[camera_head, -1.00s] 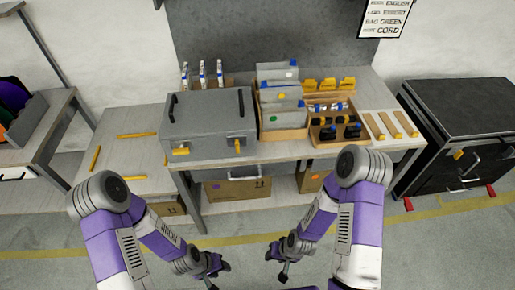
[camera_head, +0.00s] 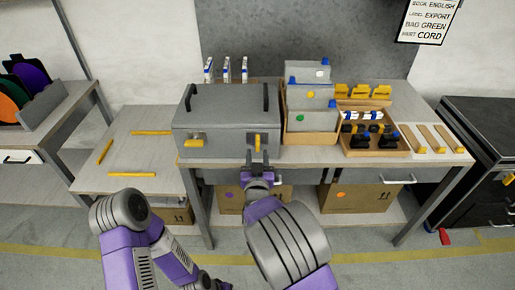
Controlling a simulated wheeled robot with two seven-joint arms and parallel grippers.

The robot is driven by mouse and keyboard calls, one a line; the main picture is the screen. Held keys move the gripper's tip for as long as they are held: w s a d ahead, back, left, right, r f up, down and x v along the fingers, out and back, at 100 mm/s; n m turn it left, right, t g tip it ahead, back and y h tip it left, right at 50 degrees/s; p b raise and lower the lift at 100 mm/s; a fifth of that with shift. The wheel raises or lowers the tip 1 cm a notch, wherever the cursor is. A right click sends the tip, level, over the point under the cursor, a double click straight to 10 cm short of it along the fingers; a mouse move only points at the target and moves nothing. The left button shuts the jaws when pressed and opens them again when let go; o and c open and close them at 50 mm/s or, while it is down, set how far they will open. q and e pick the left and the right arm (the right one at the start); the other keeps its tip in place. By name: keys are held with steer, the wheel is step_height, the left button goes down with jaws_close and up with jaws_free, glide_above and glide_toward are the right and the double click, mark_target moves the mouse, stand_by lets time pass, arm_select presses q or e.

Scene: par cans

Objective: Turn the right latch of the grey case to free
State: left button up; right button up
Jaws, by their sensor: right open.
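The grey case (camera_head: 220,112) stands closed on the bench, with two dark handles on top. Its right latch (camera_head: 257,140) is a yellow tab on the front face, standing upright. Its left latch (camera_head: 193,143) has a yellow tab lying sideways. My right gripper (camera_head: 258,158) is open, pointing at the case front just below and in front of the right latch. Its fingers lie left and right of the latch's lower end; I cannot tell whether they touch it. My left gripper (camera_head: 212,284) hangs low at the bottom edge, partly cut off, and its jaws are unclear.
A box of grey folders (camera_head: 312,118) stands close to the right of the case. A wooden tray (camera_head: 372,140) with dark and blue items is further right. The lower left table (camera_head: 140,165) holds yellow sticks and has free room.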

mark_target(258, 142)
steer(key=w+b, duration=0.1)
steer(key=w, duration=0.5)
steer(key=shift+w+f, duration=0.1)
steer(key=shift+w, duration=0.3)
jaws_close()
